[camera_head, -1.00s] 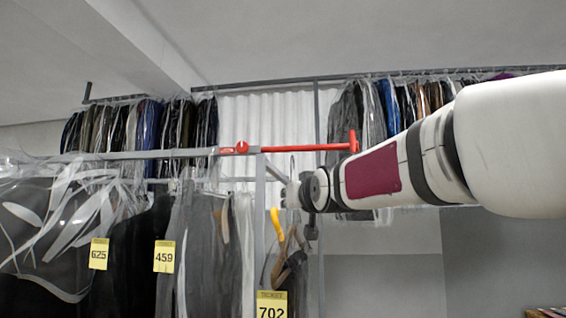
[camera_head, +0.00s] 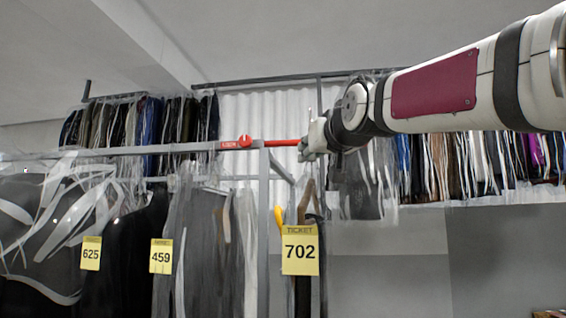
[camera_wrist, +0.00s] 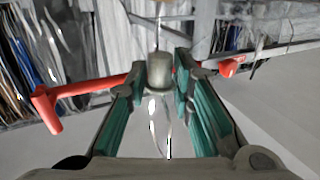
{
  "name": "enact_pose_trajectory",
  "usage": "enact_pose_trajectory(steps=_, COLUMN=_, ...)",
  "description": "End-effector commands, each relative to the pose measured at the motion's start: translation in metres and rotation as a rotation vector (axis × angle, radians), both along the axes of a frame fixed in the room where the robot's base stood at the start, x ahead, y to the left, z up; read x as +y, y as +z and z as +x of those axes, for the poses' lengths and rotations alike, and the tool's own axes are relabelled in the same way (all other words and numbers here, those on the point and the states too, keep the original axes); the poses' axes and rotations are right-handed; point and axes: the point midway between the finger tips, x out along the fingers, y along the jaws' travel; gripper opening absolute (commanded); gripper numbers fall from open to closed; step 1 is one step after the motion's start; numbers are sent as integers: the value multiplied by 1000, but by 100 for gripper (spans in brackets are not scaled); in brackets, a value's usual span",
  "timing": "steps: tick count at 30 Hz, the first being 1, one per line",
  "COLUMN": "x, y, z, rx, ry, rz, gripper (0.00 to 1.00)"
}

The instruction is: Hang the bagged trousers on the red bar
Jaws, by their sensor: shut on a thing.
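The red bar (camera_head: 280,143) sticks out rightward from the end of the grey rail, with a red knob (camera_head: 245,142) near its root. My gripper (camera_head: 306,150) is at bar height and hides the bar's outer end. In the wrist view my gripper (camera_wrist: 160,88) is shut on a grey cylindrical piece (camera_wrist: 159,68) at the hanger's top. A thin wire rises from it, and the red bar (camera_wrist: 105,84) passes behind the fingers. The bagged trousers (camera_head: 303,298) hang below my gripper with yellow ticket 702 (camera_head: 300,250). I cannot tell whether the hook touches the bar.
Bagged garments with tickets 625 (camera_head: 91,253) and 459 (camera_head: 161,256) hang from the grey rail (camera_head: 120,152) on the left. A grey upright post (camera_head: 264,230) stands just left of the trousers. More bagged clothes hang on racks behind. The lower right is open.

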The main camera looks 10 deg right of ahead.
Motion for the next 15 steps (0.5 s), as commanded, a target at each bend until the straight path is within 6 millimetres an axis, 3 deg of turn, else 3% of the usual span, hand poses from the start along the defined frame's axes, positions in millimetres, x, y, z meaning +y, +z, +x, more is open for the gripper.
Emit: enact_pose_trajectory(steps=15, x=-8, y=-1, z=28, rx=-5, ry=1, rz=1, gripper=0)
